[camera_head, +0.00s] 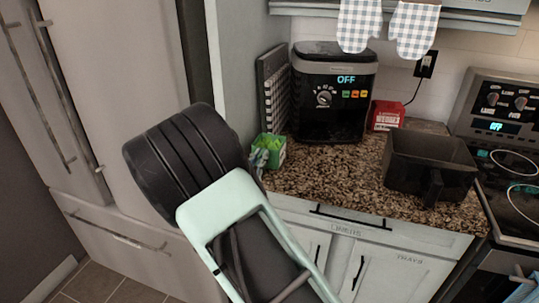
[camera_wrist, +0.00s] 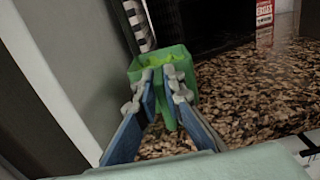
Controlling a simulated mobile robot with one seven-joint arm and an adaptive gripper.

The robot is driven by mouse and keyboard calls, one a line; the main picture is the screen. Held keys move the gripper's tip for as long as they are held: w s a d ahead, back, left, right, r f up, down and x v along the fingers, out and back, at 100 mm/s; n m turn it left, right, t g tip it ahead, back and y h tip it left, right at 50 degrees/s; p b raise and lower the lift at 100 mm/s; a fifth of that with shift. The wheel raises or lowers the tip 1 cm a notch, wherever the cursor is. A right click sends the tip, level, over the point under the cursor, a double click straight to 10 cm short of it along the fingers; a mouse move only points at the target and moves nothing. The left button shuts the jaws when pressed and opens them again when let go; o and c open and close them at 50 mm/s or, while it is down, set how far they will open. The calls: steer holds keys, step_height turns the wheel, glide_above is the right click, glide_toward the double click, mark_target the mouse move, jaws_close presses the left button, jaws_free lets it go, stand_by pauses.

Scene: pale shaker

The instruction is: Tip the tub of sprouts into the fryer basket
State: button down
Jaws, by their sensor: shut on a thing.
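The tub of sprouts (camera_head: 276,148) is green and stands about upright at the left end of the counter, beside the tall panel. In the wrist view the tub (camera_wrist: 178,56) is open at the top, with bright green sprouts inside. My gripper (camera_wrist: 162,76) is shut on the tub's near wall. I cannot tell whether the tub still touches the counter. In the head view my arm hides most of my gripper (camera_head: 259,158). The fryer basket (camera_head: 424,153) is a black, open box with a handle toward the front, on the right of the counter; its inside looks empty.
The black fryer (camera_head: 325,118) with an "OFF" display stands behind the tub. A red box (camera_head: 386,115) is to its right. A stove (camera_head: 507,115) adjoins the counter on the right. Checked mitts (camera_head: 411,30) hang above. Speckled counter (camera_head: 325,180) is clear between tub and basket.

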steer(key=shift+r+p, duration=0.4)
steer(key=shift+r, duration=0.25)
steer(key=shift+r+p, duration=1.65)
steer(key=shift+r, duration=0.7)
